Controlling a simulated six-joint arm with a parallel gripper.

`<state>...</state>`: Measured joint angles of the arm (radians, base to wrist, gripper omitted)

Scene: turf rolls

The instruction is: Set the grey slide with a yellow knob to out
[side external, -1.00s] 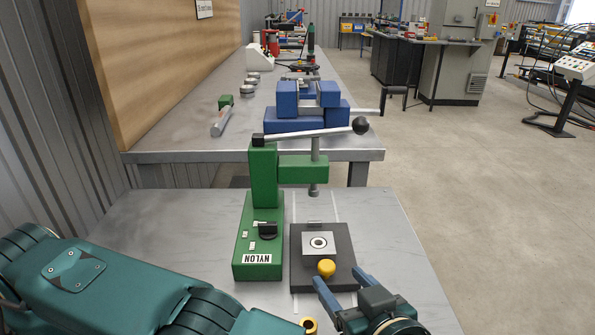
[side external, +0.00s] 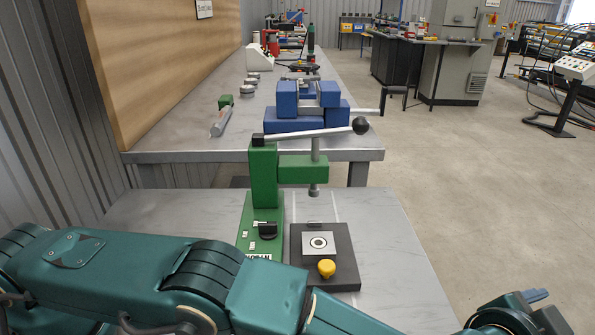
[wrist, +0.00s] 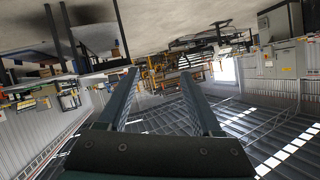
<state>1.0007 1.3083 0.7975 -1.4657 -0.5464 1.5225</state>
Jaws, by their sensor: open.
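The dark grey slide (side external: 343,268) lies flat on the near grey table, just right of the green press (side external: 264,180). Its yellow knob (side external: 326,268) stands at the near edge. A light square plate with a ring (side external: 319,243) sits on the slide, and the press's ram hangs above and behind it. My gripper (side external: 535,297) is at the lower right in the side view, well right of the slide and apart from it. In the wrist view my gripper (wrist: 165,92) shows two spread fingers with nothing between them. The wrist view does not show the slide.
The press's lever with a black ball (side external: 361,126) reaches to the right above the slide. A blue vise (side external: 308,105) stands on the bench behind. The table (side external: 392,245) right of the slide is clear. My arm hides the table's near part.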

